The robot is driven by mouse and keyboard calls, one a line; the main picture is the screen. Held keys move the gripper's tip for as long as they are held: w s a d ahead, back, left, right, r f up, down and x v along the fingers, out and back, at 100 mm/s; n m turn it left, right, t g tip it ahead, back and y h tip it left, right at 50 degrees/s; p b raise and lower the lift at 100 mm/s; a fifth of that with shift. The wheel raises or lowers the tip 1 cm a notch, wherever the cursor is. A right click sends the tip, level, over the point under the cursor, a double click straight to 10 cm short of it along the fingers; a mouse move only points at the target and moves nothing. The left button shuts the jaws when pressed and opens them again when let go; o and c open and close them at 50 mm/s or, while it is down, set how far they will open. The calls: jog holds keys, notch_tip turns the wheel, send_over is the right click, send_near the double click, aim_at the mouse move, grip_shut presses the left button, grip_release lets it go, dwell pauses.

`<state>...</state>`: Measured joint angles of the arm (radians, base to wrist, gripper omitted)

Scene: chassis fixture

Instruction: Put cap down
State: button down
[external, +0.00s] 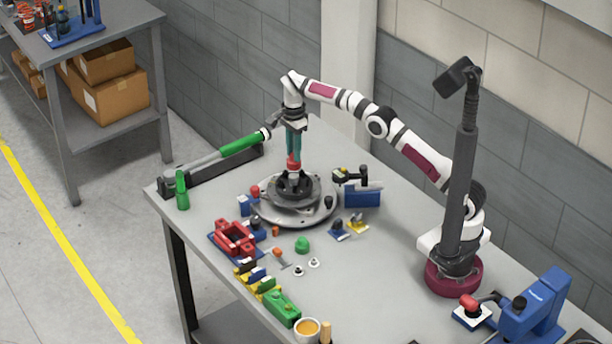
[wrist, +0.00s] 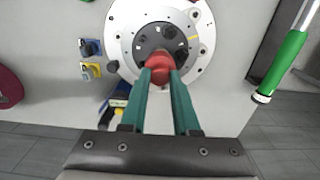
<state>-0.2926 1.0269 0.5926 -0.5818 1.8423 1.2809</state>
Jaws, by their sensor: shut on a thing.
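A red cap (external: 293,163) is between the tips of my gripper (external: 294,154), which points straight down with teal fingers. The cap also shows in the wrist view (wrist: 171,66), partly covered by the fingers. My gripper is shut on it. The cap is over the middle of a round grey chassis fixture (external: 265,214) with a dark hub (external: 284,190). A short pale part shows right below the cap in the external view. I cannot tell whether the cap touches it. In the wrist view the fixture's pale disc (wrist: 122,45) surrounds the dark hub.
A green-handled tool (external: 240,144) lies behind left of the fixture, and a green bottle-like piece (external: 182,190) stands at the left edge. A blue block (external: 362,196) is close on the right. Red, yellow and green holders (external: 236,236) line the front left. The table's middle right is clear.

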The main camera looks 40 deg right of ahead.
jog(key=shift+s+d, duration=0.2)
jog(key=shift+d, duration=0.05)
jog(key=s+d+f, duration=0.2)
jog(key=s+d, duration=0.1)
jog(key=s, duration=0.5)
jog(key=s+d+f, duration=0.2)
jog(key=s+d, duration=0.2)
jog(key=s, duration=0.4)
send_over(319, 241)
notch_tip(319, 241, down, 10)
jog(key=shift+f, duration=0.4)
jog(key=shift+f, duration=0.1)
jog(key=c, duration=0.7)
grip_release()
jog(key=shift+o, duration=0.2)
